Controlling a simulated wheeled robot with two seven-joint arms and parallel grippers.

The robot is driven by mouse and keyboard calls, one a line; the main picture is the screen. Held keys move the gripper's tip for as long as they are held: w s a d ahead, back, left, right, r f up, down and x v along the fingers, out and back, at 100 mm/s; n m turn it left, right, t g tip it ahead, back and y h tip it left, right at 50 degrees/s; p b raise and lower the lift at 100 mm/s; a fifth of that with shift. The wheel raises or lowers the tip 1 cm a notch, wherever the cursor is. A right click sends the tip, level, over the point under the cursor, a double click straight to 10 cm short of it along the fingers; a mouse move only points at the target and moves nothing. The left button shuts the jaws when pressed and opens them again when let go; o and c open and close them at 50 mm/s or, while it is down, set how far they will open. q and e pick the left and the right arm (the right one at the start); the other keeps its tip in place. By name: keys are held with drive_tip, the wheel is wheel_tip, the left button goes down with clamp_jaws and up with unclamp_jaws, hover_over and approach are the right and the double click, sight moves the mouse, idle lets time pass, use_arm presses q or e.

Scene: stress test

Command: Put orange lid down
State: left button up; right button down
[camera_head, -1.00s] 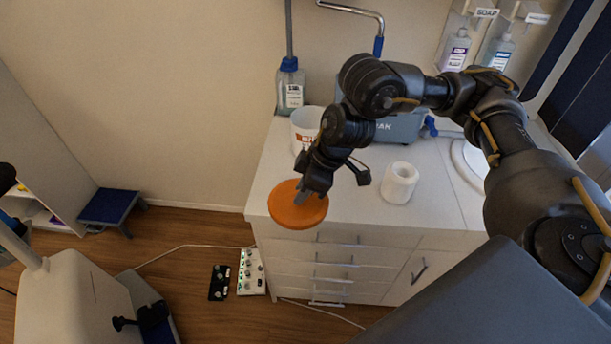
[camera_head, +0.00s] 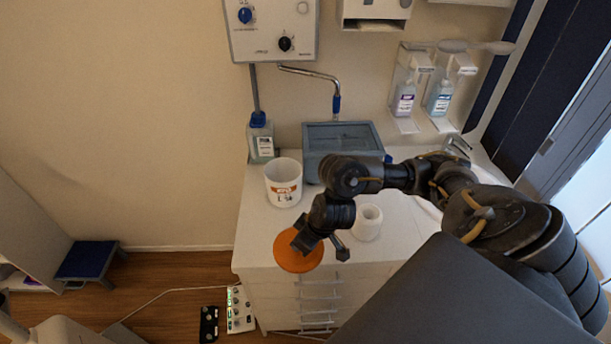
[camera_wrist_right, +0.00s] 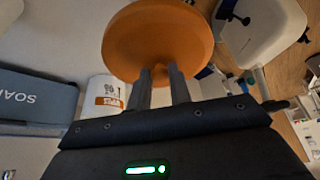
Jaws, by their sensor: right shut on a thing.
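The orange lid (camera_head: 297,252) is a round disc in the head view, at the front left corner of the white counter. My right gripper (camera_head: 303,241) is shut on it. In the right wrist view the lid (camera_wrist_right: 158,40) sits between the two fingertips (camera_wrist_right: 161,76). I cannot tell from the head view whether the lid touches the counter top or is held above it. A white bucket (camera_head: 284,186) with a red and black label stands open behind the lid. My left gripper does not show.
A white roll (camera_head: 368,222) stands on the counter (camera_head: 262,222) right of my gripper. A grey-blue box (camera_head: 342,143) and a bottle (camera_head: 261,142) stand at the back. Soap dispensers (camera_head: 404,98) hang on the wall. A blue step stool (camera_head: 88,260) is on the floor.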

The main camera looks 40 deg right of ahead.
drive_tip(key=shift+s+d, duration=0.1)
drive_tip(key=shift+w+d+f, duration=0.35)
drive_tip(key=shift+w, duration=0.15)
drive_tip(key=w+d+f+b, duration=0.2)
drive_tip(key=w+d+f, duration=0.6)
drive_tip(key=d, duration=0.1)
drive_tip(key=shift+w+f, duration=0.35)
drive_tip(key=shift+f, duration=0.05)
drive_tip(key=shift+w+d+f+b, duration=0.15)
drive_tip(key=shift+f+b, duration=0.25)
drive_tip(key=shift+f, duration=1.4)
drive_tip(key=shift+f, duration=0.15)
drive_tip(key=c, duration=1.3)
unclamp_jaws()
